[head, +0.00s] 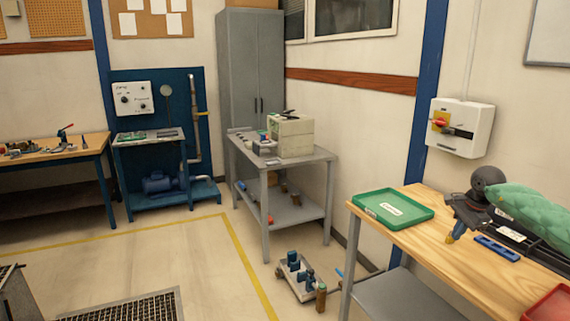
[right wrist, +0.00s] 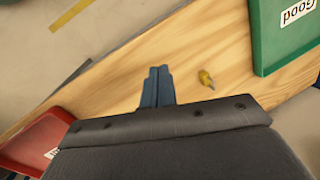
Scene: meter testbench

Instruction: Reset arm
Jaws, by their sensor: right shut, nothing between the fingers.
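My right gripper (head: 459,226) is over the light wooden bench (head: 420,240) at the right of the head view. In the right wrist view its two blue fingers (right wrist: 157,84) lie side by side, shut and empty. A small yellow item (right wrist: 206,78) lies on the wood to the right of the fingers in the wrist view, apart from them. My left gripper is in neither view.
A green tray (head: 393,194) labelled "Good" is at the bench's far end. It also shows in the wrist view (right wrist: 272,50). A red tray (head: 548,304) is at the near right. A grey cart (head: 318,158) stands beyond open floor.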

